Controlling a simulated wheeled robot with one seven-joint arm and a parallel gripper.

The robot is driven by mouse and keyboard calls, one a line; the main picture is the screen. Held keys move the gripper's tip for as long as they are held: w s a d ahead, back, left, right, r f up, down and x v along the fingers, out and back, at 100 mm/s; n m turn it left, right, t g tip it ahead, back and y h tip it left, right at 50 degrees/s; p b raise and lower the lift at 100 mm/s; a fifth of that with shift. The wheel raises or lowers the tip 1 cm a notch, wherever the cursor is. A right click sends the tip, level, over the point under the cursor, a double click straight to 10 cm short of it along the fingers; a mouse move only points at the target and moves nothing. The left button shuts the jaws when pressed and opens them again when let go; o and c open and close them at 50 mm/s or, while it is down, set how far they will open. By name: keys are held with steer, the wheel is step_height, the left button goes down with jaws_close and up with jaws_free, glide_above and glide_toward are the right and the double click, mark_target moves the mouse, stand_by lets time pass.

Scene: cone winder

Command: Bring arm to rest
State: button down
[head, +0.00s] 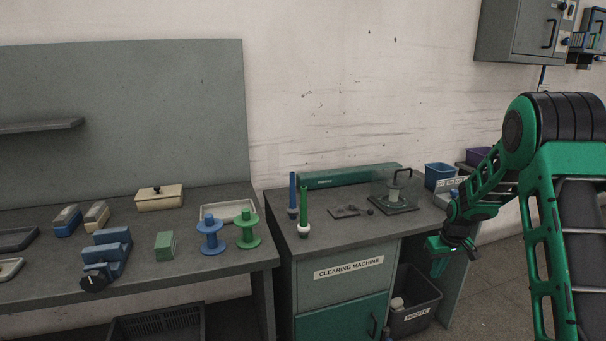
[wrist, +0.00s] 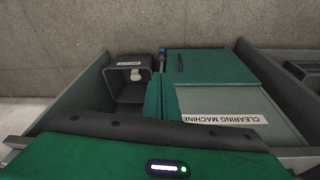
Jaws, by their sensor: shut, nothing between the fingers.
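My arm is green and black and stands at the right of the head view, bent with its forearm reaching left and down. My gripper (head: 437,262) hangs in front of the right end of the clearing machine cabinet (head: 340,285), near the height of its top. The fingers are shut with nothing between them. In the wrist view my gripper (wrist: 161,100) points toward the cabinet front (wrist: 215,82) and the waste bin (wrist: 130,72). It appears apart from both.
A workbench (head: 190,262) at left holds blue and green spools, boxes and trays. A waste bin (head: 412,310) is below. Open floor (head: 497,290) shows at right.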

steer(key=s+d+r+m+g, duration=0.1)
steer(key=s+r+m, duration=0.1)
steer(key=s+r, duration=0.75)
steer(key=s+d+r+m, duration=0.15)
steer(key=s+r, duration=0.45)
steer(key=s, duration=0.6)
steer(key=s+a+r+m, duration=0.1)
steer(key=s+a+m, duration=0.1)
steer(key=s, duration=1)
steer(key=s+a+r+m+g, duration=0.1)
steer(key=s+a+r+m, duration=0.1)
steer(key=s, duration=1.1)
steer(key=shift+s+a+r+g, duration=0.25)
steer(key=shift+a+g, duration=0.05)
steer(key=shift+a, duration=0.2)
steer(key=shift+w+f, duration=0.25)
steer(key=shift+w, duration=0.45)
